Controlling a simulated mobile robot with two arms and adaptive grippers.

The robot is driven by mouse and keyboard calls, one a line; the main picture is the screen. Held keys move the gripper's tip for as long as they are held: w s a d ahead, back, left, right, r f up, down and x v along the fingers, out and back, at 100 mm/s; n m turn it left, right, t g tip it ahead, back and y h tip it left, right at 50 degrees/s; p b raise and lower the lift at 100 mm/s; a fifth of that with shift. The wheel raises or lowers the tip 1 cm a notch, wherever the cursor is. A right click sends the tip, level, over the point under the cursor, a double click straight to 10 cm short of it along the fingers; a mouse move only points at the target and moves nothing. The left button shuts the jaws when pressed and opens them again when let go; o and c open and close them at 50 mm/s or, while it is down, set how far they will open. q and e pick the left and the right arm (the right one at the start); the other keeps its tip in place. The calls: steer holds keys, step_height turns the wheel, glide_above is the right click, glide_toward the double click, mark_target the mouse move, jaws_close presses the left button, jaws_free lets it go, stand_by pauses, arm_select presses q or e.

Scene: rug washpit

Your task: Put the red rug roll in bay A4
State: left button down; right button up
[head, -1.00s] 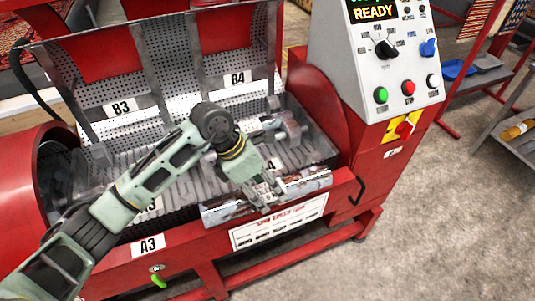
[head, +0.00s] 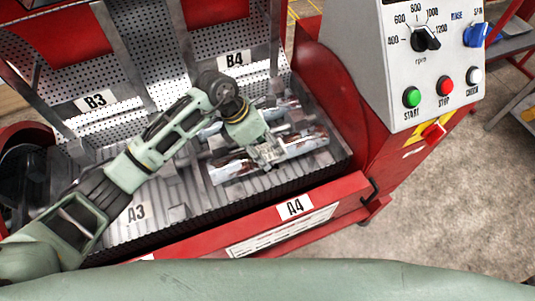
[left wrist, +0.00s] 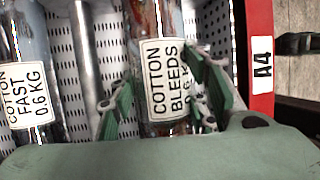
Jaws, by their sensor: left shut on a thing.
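The red rug roll (head: 228,172) is a wrapped roll with dark red and pale patches. In the left wrist view it bears a label reading COTTON BLEEDS (left wrist: 166,80). My left gripper (head: 268,158) is shut around its middle. The roll lies lengthwise just behind the front edge, by the A4 tag (head: 294,207); I cannot tell whether it touches the tray floor. The A4 tag also shows at the right in the left wrist view (left wrist: 262,65). My right gripper is not in view.
A second roll (head: 287,108) lies behind, labelled COTTON FAST in the left wrist view (left wrist: 28,92). A grey divider (left wrist: 86,50) stands between the rolls. Bay A3 (head: 137,213) looks empty. The control panel (head: 425,75) rises at the right.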

mark_target(267, 157)
arm_select(q)
steer(key=shift+w+f, duration=0.1)
steer(key=shift+f, duration=0.15)
step_height(267, 157, down, 4)
steer(key=shift+r, duration=0.25)
steer(key=shift+f, duration=0.1)
steer(key=c, duration=1.4)
jaws_free()
steer(key=shift+f, duration=0.15)
steer(key=shift+c, duration=0.2)
steer(key=o, duration=0.4)
steer(key=shift+c, duration=0.2)
steer(key=shift+o, duration=0.5)
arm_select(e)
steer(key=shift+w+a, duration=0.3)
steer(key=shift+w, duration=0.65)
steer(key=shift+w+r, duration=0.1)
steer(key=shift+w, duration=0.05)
